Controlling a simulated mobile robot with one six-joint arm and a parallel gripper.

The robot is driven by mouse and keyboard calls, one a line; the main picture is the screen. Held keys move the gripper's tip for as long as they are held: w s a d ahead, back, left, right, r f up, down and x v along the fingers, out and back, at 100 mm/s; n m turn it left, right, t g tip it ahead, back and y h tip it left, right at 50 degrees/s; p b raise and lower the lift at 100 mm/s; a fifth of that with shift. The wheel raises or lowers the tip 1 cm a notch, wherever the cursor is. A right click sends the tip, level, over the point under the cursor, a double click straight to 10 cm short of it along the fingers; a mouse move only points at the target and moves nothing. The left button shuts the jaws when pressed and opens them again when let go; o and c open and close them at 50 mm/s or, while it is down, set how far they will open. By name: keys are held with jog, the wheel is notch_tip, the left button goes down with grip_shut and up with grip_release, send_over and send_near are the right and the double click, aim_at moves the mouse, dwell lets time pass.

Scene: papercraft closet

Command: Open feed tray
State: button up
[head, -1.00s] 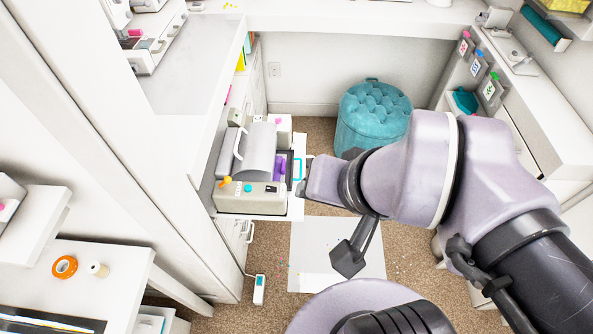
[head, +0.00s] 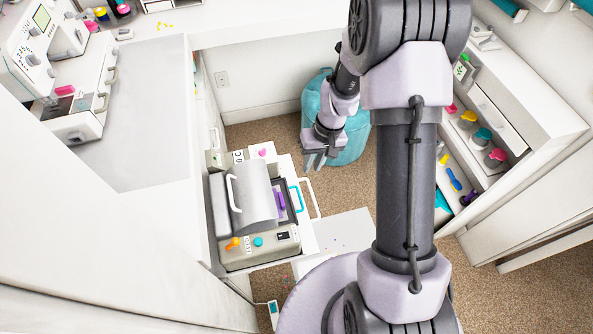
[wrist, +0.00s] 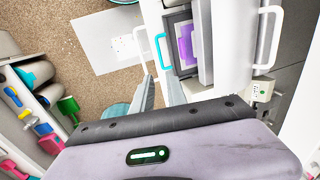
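A beige die-cutting machine (head: 262,254) sits on a pulled-out white shelf. A dark tray with a cyan handle (head: 296,199) shows on its right side; I take this to be the feed tray. In the wrist view the cyan handle (wrist: 160,52) stands at the edge of the dark tray (wrist: 170,27), which holds a purple piece (wrist: 188,44). My gripper (head: 314,164) is up and to the right of the machine, apart from it. In the wrist view my gripper (wrist: 160,82) is open and empty, its fingertips pointing toward the cyan handle.
The shelf's white handle (head: 311,198) lies just beyond the cyan handle. The machine's grey cover (head: 257,190) has a white handle (head: 234,192). A teal tufted stool (head: 357,142) stands behind my gripper. A paper sheet (head: 347,233) lies on the carpet.

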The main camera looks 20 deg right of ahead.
aim_at(300, 197)
jog(key=a+f+b, duration=0.1)
jog(key=f, duration=0.4)
jog(key=a+f+b, duration=0.1)
jog(key=f+b, duration=0.1)
jog(key=f, duration=0.3)
jog(key=a+f+b, duration=0.1)
jog(key=f+b, duration=0.1)
jog(key=f, duration=0.3)
jog(key=shift+s+f, duration=0.15)
jog(key=shift+f, duration=0.15)
jog(key=shift+c, duration=0.2)
grip_shut()
